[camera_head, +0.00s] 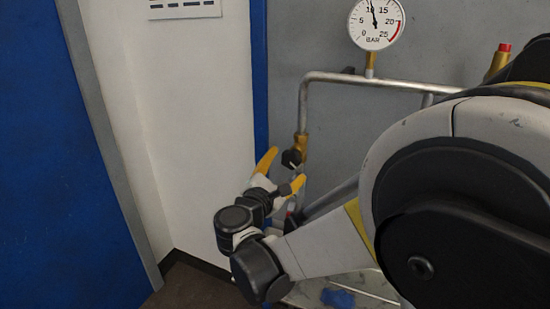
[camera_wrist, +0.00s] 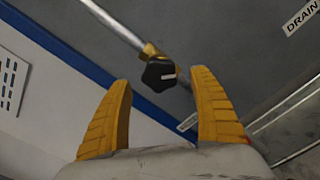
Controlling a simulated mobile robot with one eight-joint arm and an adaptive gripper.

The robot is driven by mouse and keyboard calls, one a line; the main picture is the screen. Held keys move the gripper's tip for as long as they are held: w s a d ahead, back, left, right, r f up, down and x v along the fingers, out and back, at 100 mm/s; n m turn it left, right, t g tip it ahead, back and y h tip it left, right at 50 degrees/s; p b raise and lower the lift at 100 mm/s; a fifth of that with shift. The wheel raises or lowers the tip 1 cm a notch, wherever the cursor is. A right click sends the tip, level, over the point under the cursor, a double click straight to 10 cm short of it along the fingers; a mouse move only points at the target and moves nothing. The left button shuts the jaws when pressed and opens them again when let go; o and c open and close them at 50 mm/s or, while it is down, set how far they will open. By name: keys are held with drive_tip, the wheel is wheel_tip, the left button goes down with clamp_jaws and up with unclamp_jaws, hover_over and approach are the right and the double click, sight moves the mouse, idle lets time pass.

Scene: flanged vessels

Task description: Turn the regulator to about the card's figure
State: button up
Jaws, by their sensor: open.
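The regulator is a black knob (camera_head: 291,158) on a brass body on the vertical pipe. In the wrist view the black knob (camera_wrist: 158,75) shows a short white mark pointing right. My gripper (camera_head: 283,171) is open, its yellow fingers near the knob. In the wrist view my gripper (camera_wrist: 161,80) has one finger on each side of the knob, with gaps visible; how deep they reach is unclear. The round pressure gauge (camera_head: 376,24), marked 0 to 25 bar, has its needle near 10; its top is cut off. No readable card figure shows.
A white sheet with dark marks (camera_head: 185,8) is cut off at the top. Silver pipework (camera_head: 335,76) runs in front of the grey panel. A blue door (camera_head: 60,170) stands left. A DRAIN label (camera_wrist: 300,16) shows in the wrist view. My arm blocks the right side.

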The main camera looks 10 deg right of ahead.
sight(290, 162)
drive_tip(key=shift+b+x, duration=0.3)
drive_tip(key=shift+x, duration=1.65)
drive_tip(key=c, duration=1.2)
drive_tip(key=shift+m, duration=1.2)
drive_tip(key=o, duration=1.2)
